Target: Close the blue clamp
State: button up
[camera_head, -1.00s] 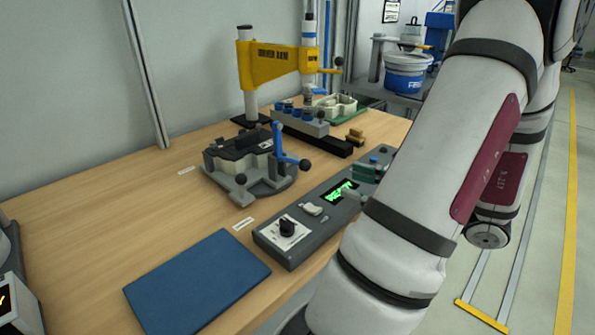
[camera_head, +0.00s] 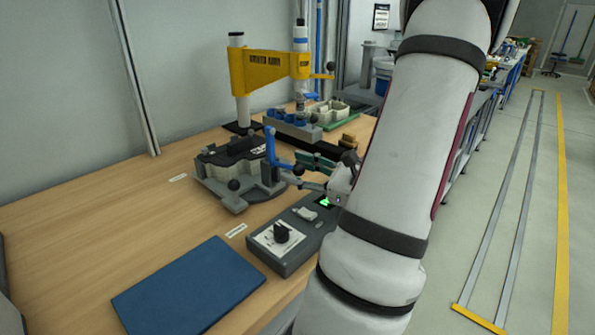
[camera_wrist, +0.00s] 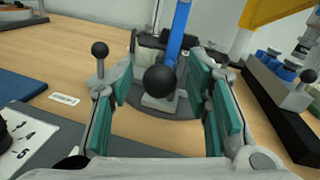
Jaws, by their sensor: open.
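The blue clamp (camera_head: 270,146) stands upright on the right side of a grey fixture (camera_head: 222,186) on the wooden bench. Its blue lever ends in a black ball. In the wrist view the blue lever (camera_wrist: 179,32) rises at the top centre, and its black ball (camera_wrist: 160,81) lies between my gripper's teal finger pads. My gripper (camera_head: 312,170) is at the right of the fixture, close to the clamp's ball; in the wrist view my gripper (camera_wrist: 166,95) is spread open with a gap on both sides of the ball.
A control box (camera_head: 285,238) with a dial lies in front of the fixture. A blue mat (camera_head: 190,288) lies front left. A yellow arm on a post (camera_head: 268,69) stands behind. A grey block with blue knobs (camera_head: 292,122) sits to the right behind.

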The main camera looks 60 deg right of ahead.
jog(key=shift+w, duration=0.2)
grip_shut()
jog(key=shift+r+p, duration=0.2)
jog(key=shift+p, duration=0.1)
